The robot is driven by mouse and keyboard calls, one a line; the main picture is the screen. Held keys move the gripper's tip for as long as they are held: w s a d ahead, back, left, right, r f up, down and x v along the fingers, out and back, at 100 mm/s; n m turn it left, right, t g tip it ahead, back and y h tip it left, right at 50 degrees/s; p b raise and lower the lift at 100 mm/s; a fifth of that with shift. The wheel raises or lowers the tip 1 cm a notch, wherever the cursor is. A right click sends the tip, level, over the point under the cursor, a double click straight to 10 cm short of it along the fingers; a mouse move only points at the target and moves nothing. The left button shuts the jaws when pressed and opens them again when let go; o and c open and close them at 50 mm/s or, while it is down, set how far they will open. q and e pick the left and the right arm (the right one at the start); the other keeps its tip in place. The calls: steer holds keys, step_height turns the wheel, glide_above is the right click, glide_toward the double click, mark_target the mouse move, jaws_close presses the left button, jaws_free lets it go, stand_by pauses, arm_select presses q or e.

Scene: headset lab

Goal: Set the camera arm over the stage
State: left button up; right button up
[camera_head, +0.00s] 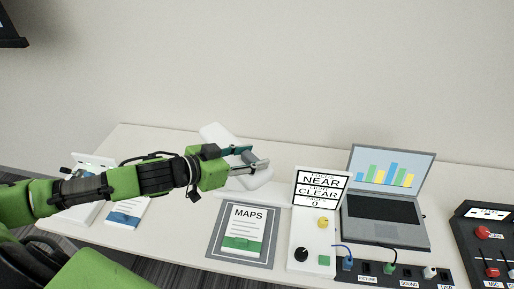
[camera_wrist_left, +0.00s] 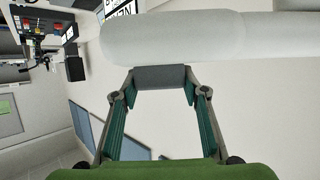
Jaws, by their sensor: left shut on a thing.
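The white camera arm (camera_head: 213,132) stands at the back of the table, behind the stage, partly hidden by my left gripper. My left gripper (camera_head: 254,158) reaches in from the left and is shut on the camera arm. In the left wrist view, the fingers (camera_wrist_left: 163,78) are on either side of a dark grey block, with the arm's thick white rounded part (camera_wrist_left: 190,38) right beyond it. The stage seems to be the grey mat (camera_head: 214,252) with a MAPS sheet (camera_head: 247,226) lying on it, in front of the gripper. My right gripper is not in view.
A panel reading NEAR and CLEAR (camera_head: 319,188) with a yellow knob (camera_head: 322,222) and black knob (camera_head: 301,254) stands right of the mat. Further right are a laptop (camera_head: 383,207), a socket strip (camera_head: 400,281) and a dark control box (camera_head: 480,250). A blue-marked sheet (camera_head: 127,213) lies left.

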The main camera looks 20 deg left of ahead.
arm_select(q)
steer(key=shift+s+a+m, duration=0.3)
steer(key=shift+s+a+g+h, duration=0.1)
steer(key=shift+s+g+h, duration=0.15)
steer(key=shift+h, duration=0.25)
steer(key=shift+s, duration=0.1)
steer(key=shift+s+a+m, duration=0.15)
steer(key=shift+m, duration=0.15)
steer(key=o, duration=1.6)
step_height(320, 180, up, 10)
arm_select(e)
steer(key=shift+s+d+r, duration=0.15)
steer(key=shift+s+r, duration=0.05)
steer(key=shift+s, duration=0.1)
